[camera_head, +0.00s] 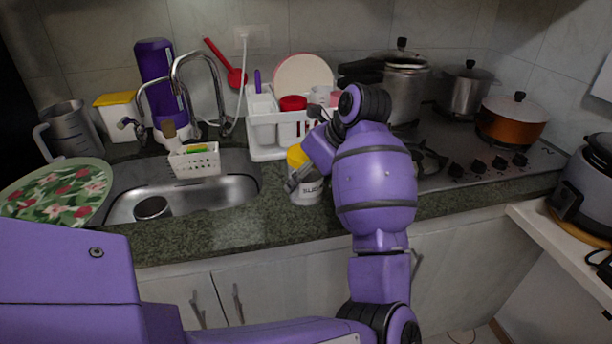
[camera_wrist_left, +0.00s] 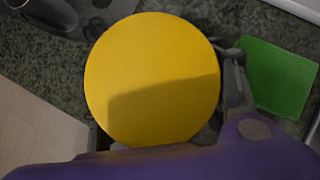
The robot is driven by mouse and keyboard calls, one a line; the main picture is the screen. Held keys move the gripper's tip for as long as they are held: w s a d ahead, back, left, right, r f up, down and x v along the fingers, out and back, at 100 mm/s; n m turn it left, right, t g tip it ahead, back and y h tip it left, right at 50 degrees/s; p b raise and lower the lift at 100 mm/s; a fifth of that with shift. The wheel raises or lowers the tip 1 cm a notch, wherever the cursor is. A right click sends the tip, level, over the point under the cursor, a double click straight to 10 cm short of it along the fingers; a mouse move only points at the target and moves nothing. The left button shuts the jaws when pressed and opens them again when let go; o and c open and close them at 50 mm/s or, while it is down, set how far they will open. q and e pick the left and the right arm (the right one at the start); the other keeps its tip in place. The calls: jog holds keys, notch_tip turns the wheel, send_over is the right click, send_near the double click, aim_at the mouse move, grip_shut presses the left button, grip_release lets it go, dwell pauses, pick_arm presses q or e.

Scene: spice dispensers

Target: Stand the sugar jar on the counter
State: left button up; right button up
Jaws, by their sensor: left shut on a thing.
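The sugar jar (camera_head: 306,188) is a pale jar with a yellow lid and dark lettering, partly hidden by my arm. It looks upright at the counter (camera_head: 270,222), near the front edge, right of the sink. I cannot tell whether its base touches the counter. My left gripper (camera_head: 296,180) reaches down from the right and is shut on the jar. In the left wrist view the round yellow lid (camera_wrist_left: 152,75) fills the middle, with gripper parts at its sides. My right gripper is not in view.
A white rack (camera_head: 264,132) with utensils stands behind the jar. The stove with pots (camera_head: 465,92) is to the right. A green cloth or sponge (camera_wrist_left: 277,77) lies near the jar.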

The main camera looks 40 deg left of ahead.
pick_arm(q)
jog(key=o, duration=1.8)
jog(key=shift+f, duration=0.15)
jog(key=shift+r, duration=0.2)
jog(key=v, duration=1.2)
